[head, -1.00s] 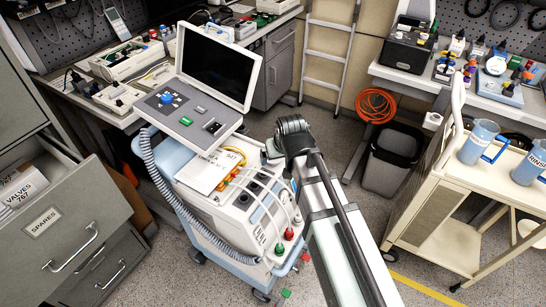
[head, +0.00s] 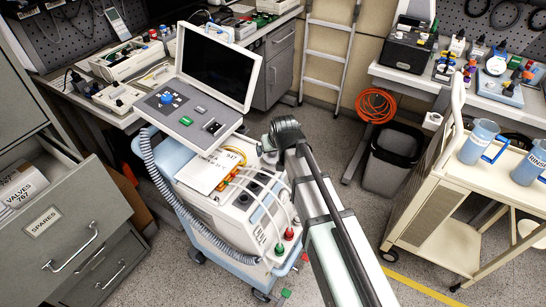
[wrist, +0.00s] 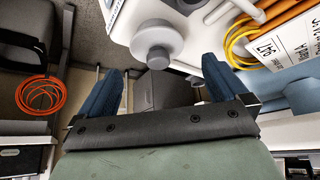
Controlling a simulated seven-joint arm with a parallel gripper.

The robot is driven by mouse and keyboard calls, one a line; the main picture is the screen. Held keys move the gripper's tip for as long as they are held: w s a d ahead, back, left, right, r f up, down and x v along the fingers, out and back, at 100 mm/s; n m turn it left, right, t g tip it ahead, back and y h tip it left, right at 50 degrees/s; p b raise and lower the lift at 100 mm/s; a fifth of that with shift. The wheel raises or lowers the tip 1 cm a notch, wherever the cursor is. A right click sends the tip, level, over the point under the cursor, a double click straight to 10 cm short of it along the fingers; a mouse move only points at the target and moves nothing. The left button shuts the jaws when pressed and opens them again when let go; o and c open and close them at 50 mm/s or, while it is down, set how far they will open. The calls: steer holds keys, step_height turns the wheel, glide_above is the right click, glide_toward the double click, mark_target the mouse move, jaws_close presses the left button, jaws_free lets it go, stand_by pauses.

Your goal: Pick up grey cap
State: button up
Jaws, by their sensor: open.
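The grey cap (wrist: 157,43) shows in the wrist view as a round grey knob on the side of the white machine (wrist: 190,25). My gripper (wrist: 162,70) is open, with one blue finger on each side of the view. The cap lies ahead of the gap between the fingers, apart from both, and nothing is held. In the head view my arm's dark end (head: 287,135) is at the right upper side of the machine (head: 230,215). I cannot make out the cap there, and the fingers are hidden.
The machine carries a screen (head: 218,68), a grey corrugated hose (head: 165,190) and orange-and-yellow tubing (head: 232,168) beside a paper card. A cream trolley (head: 430,200) with jugs stands at right. A bin (head: 392,158) and orange coil (head: 376,104) are behind.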

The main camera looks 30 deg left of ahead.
mark_target(273, 156)
steer(key=shift+x, duration=2.75)
steer(key=shift+w+r, duration=0.1)
steer(key=shift+w, duration=0.1)
steer(key=shift+c, duration=0.3)
steer(key=c, duration=0.9)
steer(key=shift+r, duration=0.1)
